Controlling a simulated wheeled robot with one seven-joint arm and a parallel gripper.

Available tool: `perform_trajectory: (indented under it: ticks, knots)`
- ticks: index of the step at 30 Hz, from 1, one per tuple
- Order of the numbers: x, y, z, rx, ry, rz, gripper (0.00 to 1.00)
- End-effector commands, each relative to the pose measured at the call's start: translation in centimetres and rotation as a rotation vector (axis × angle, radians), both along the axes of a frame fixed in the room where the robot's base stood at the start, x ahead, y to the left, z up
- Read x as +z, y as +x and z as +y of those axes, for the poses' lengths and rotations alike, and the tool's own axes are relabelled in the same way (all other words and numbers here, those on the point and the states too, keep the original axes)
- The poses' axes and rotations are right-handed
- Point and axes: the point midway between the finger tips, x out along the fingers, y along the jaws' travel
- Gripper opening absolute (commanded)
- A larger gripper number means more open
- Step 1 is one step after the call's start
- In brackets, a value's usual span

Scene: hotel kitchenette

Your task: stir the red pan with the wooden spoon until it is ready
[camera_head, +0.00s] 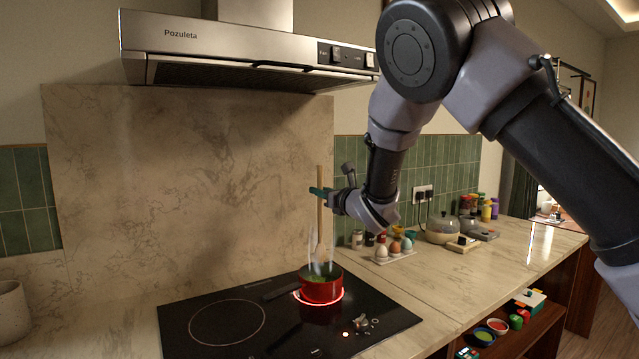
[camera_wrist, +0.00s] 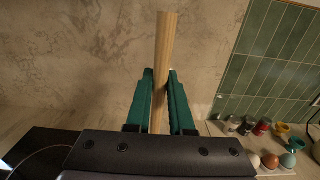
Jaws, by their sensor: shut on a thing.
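The red pan (camera_head: 321,289) stands on the glowing right-hand ring of the black hob, with green contents inside and pale steam rising from it. Its dark handle points to the left. The wooden spoon (camera_head: 320,200) stands nearly upright, its lower end going down into the steam and the pan; its tip is hidden. My gripper (camera_head: 321,191) is shut on the spoon's shaft, well above the pan. In the wrist view the spoon (camera_wrist: 165,45) runs between the two green fingers of my gripper (camera_wrist: 160,95).
The black hob (camera_head: 200,337) has an unlit left ring and knobs at its front right. Eggs in a holder (camera_head: 388,254), small jars and a pot (camera_head: 441,229) stand on the counter to the right. The range hood (camera_head: 240,55) hangs above. A pale vessel (camera_head: 12,312) stands far left.

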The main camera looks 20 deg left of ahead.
Motion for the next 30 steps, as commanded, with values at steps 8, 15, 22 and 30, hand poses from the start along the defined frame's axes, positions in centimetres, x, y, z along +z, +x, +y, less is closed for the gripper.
perform_trajectory:
  ticks: [8,15,22,30]
  knots:
    - [-3.5,0.0,0.0,0.000,-0.002,0.001,0.00]
    - [-6.3,0.1,-0.1,-0.002,-0.001,0.001,0.00]
    - [-8.1,0.0,0.0,-0.001,0.000,0.000,0.00]
    - [-8.7,0.0,0.0,-0.001,0.001,-0.001,0.00]
